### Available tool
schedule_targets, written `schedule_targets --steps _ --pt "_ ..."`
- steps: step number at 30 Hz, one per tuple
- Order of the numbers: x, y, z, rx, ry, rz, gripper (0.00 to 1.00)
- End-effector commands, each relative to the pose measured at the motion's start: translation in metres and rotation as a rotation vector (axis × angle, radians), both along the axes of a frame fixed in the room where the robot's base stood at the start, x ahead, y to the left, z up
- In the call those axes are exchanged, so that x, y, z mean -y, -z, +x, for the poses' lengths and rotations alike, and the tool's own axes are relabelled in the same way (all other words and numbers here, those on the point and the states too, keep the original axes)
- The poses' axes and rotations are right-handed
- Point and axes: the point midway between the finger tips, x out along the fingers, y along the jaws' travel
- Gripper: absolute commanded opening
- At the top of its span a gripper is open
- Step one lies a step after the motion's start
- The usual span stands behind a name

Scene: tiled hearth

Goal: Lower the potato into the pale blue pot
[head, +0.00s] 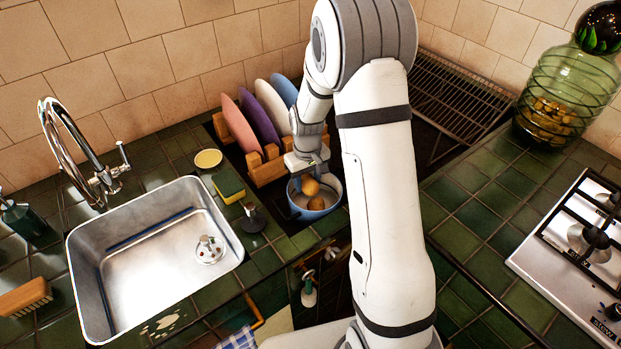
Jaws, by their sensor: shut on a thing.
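The pale blue pot (312,214) stands on the counter in front of the plate rack, partly hidden by my arm. My gripper (308,178) points down over the pot and is shut on a brown potato (310,187). The held potato shows at the level of the pot's opening; I cannot tell whether it touches anything. A second brown potato (327,200) shows inside the pot, to the right of the held one.
Plates in a wooden rack (265,169) stand close behind the pot. A sponge (228,187), a dark stopper (253,217) and the sink (155,258) lie to the left. A hob (580,255) and green glass jar (560,95) are right.

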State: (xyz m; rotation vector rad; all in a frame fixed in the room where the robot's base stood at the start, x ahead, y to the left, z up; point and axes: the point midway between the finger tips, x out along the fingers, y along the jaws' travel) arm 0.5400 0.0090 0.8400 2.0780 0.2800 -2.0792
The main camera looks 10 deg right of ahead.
Motion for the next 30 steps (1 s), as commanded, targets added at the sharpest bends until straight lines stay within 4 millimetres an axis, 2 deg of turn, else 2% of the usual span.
schedule_targets --steps 30 --pt "0.000 0.015 0.000 0.000 -0.001 0.000 0.19"
